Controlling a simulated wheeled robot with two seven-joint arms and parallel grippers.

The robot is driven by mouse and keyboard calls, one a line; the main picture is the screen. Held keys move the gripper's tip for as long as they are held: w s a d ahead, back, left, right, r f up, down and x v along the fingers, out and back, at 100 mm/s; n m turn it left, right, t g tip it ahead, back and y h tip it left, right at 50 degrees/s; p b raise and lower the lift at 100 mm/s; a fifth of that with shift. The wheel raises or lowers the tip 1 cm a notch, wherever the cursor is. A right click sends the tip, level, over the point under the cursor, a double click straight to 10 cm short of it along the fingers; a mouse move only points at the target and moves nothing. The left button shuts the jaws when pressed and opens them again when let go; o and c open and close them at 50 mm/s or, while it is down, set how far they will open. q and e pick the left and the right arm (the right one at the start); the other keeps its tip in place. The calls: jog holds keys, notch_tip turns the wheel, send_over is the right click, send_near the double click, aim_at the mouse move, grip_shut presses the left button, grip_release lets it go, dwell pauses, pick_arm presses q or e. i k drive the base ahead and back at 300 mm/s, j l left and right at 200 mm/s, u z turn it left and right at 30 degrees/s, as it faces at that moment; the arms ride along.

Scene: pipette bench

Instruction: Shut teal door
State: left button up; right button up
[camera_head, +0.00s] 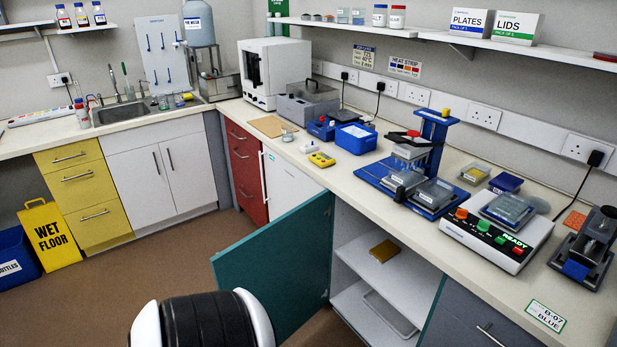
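The teal door (275,270) stands wide open on the under-bench cabinet (393,262). It swings out from the left side of the opening, toward the lower left of the picture. The opening shows white shelves inside, with a yellow-brown box (384,250) on the upper shelf and a flat grey tray (390,314) on the lower one. A black and white rounded part of my own body covers the bottom of the picture and hides a lower part of the door. Neither of my grippers is in view.
White double doors (158,170), red drawers (247,170) and a white front (290,185) line the bench to the left. A yellow wet-floor sign (48,236) stands by a blue bin (16,268). The brown floor left of the door is clear.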

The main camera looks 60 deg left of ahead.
aim_at(284, 264)
jog(key=k+j, duration=0.1)
jog(key=j, duration=0.5)
jog(key=k+j, duration=0.1)
jog(key=j, duration=0.45)
jog(key=k+j, duration=0.1)
jog(key=j, duration=0.5)
jog(key=k+j+z, duration=0.1)
jog(key=j, duration=0.5)
jog(key=k+j, duration=0.15)
jog(key=j, duration=0.4)
jog(key=k+j, duration=0.1)
jog(key=j, duration=0.45)
jog(key=k+j, duration=0.15)
jog(key=j, duration=0.45)
jog(key=k+j+z, duration=0.1)
jog(key=j, duration=0.45)
